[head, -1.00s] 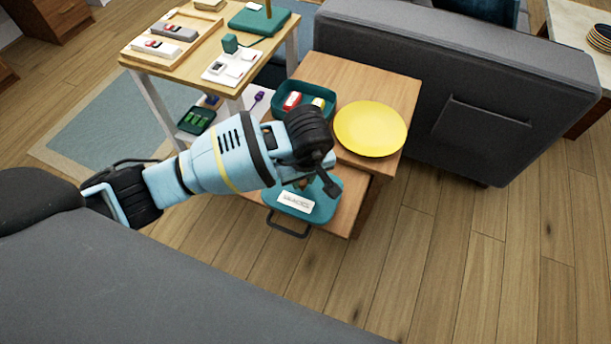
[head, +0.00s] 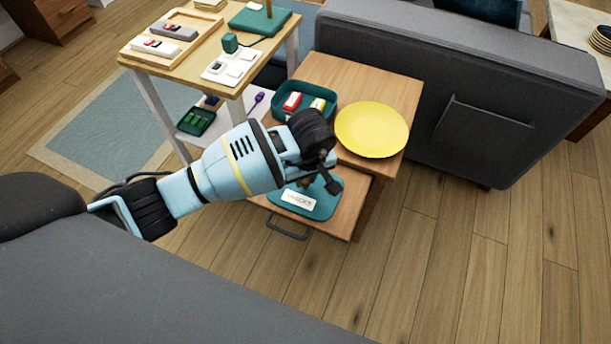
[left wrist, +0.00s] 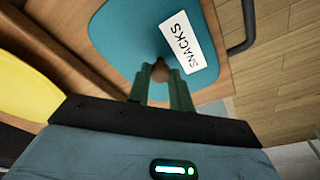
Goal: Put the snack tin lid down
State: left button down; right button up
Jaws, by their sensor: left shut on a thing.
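The snack tin lid (head: 322,208) is a teal rounded rectangle with a white label and a small brown knob. The label reads SNACKS in the left wrist view, where the lid (left wrist: 125,35) fills the upper middle. My left gripper (head: 322,183) is shut on the knob, and its green fingers (left wrist: 160,75) show on either side of it. The lid is level over the pulled-out drawer (head: 348,205); I cannot tell whether it touches the drawer. The open teal tin (head: 277,103) stands on the wooden side table with red and yellow items inside. My right gripper is not in view.
A yellow plate (head: 371,129) sits on the side table (head: 375,83), right of the tin. A dark handle (head: 287,229) is on the drawer front. A grey sofa (head: 470,75) stands behind right, and a tiered wooden stand (head: 190,62) with small items is at left.

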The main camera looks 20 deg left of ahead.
aim_at(308, 194)
pick_arm(q)
jog(key=shift+f, duration=0.1)
jog(key=c, duration=1.3)
grip_release()
jog(key=shift+o, duration=0.2)
jog(key=shift+r, duration=0.2)
notch_tip(308, 194, up, 12)
jog(key=s+d+p, duration=0.1)
jog(key=p, duration=0.1)
jog(key=shift+s+f, duration=0.15)
jog(key=shift+d, duration=0.1)
